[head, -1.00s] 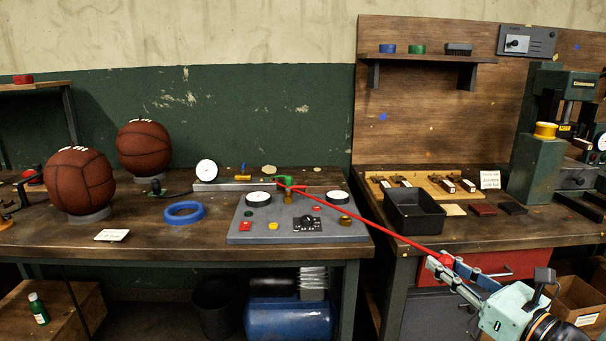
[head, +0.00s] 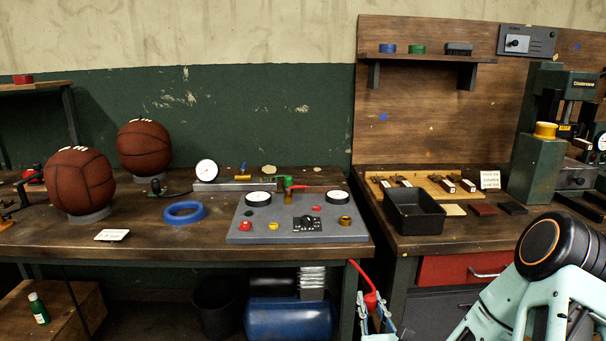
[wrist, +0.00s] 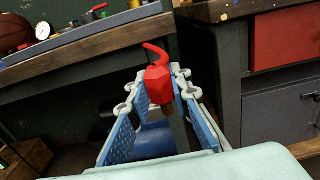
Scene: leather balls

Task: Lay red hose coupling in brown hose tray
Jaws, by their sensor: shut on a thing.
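The red hose coupling (wrist: 158,88) is between the blue-padded fingers of my gripper (wrist: 160,105) in the wrist view. A bent red stub rises from its top and a brownish end shows below. In the head view, the coupling (head: 371,301) and my gripper (head: 374,322) are low in front of the gap between the two benches, below the bench tops. The gripper is shut on the coupling; its lower part is cut off by the head view's edge. I cannot tell for sure which thing is the brown hose tray; a low brown wooden box (head: 75,300) stands at the lower left.
The left bench holds a grey panel (head: 240,228) with gauges and a green valve (head: 287,183), a blue ring (head: 184,212) and two balls. A black bin (head: 415,212) stands on the right bench. A blue tank (head: 290,320) lies underneath. Bench edges flank my gripper.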

